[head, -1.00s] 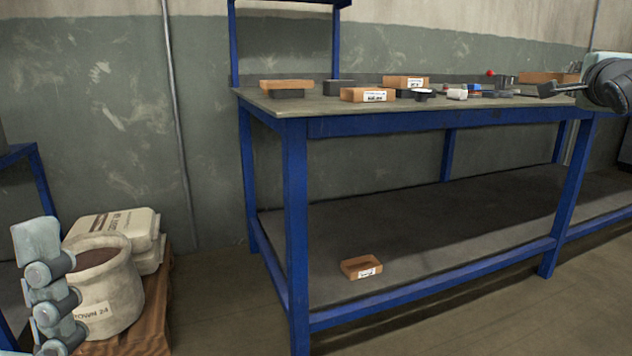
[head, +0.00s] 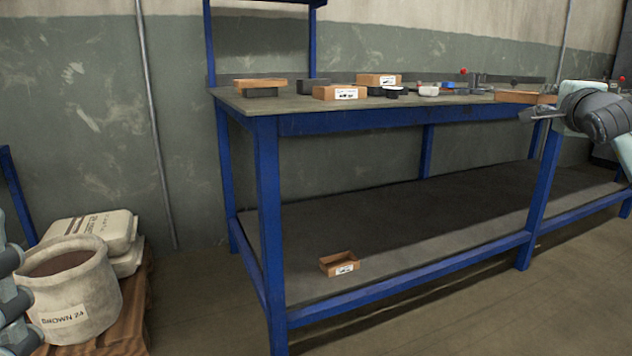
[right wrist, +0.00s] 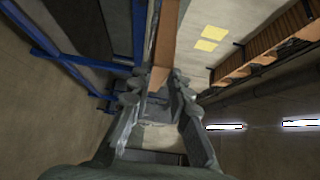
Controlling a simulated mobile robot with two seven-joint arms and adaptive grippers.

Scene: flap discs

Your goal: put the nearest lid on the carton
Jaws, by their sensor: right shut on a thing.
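My right gripper (head: 530,114) is at the right of the head view, in front of the table's right end. It is shut on a flat brown lid (head: 525,97), held roughly level near tabletop height. In the right wrist view the lid (right wrist: 165,40) runs out from between the fingertips (right wrist: 155,88). Brown labelled cartons stand on the table, one toward the front (head: 338,93) and one behind (head: 378,80). A flat brown piece (head: 260,83) rests on a dark block. An open brown carton (head: 340,264) sits on the lower shelf. My left gripper is out of view.
The blue-framed table (head: 290,104) has a dark box (head: 313,86) and several small items on top. Its front left top is clear. A pot of brown material (head: 75,300) and sacks (head: 95,232) stand on a pallet at left.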

